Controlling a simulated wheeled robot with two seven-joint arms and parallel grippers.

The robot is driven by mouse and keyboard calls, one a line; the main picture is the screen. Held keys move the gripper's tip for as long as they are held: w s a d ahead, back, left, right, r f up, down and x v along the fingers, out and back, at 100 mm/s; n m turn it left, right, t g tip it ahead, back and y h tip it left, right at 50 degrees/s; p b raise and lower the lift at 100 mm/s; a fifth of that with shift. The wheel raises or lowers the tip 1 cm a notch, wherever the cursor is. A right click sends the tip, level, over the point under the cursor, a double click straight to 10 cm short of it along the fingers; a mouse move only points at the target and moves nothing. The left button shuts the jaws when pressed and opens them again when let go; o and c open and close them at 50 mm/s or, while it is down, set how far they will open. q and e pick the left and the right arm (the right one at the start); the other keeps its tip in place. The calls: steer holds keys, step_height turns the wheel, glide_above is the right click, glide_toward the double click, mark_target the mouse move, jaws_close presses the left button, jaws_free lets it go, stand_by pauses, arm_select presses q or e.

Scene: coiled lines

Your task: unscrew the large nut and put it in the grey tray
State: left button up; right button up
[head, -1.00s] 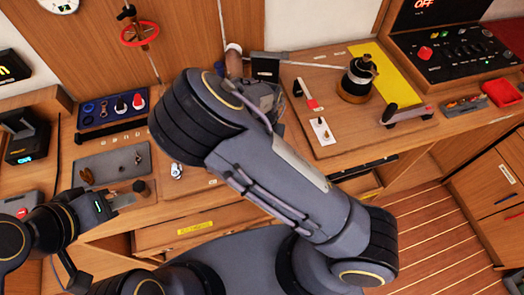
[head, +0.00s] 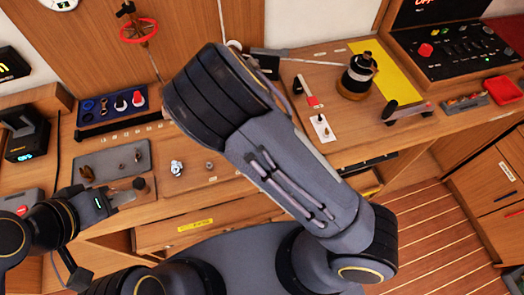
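The grey tray (head: 146,149) lies on the bench at the left, with several small dark and brownish parts in it. A shiny silver nut-like piece (head: 177,168) sits on the wood to the right of the tray; I cannot tell whether it is the large nut. My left gripper (head: 124,197) is low at the left, just in front of the tray, beside a small dark knob (head: 139,184). Its finger gap is too small to read. My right arm crosses the middle of the view, and its gripper is hidden behind the forearm.
A red bin (head: 503,91) and a control panel (head: 450,50) are farther right. My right arm blocks the bench's middle.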

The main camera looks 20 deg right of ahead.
jaws_close()
steer(key=shift+w+d+r, duration=0.1)
steer(key=shift+w+r, duration=0.1)
steer(key=shift+r, duration=0.35)
steer(key=shift+r, duration=0.2)
steer(key=shift+s+r, duration=0.2)
steer(key=shift+r, duration=0.4)
steer(key=shift+w+r, duration=0.1)
steer(key=shift+r, duration=1.15)
steer(key=shift+c, duration=1.1)
jaws_free()
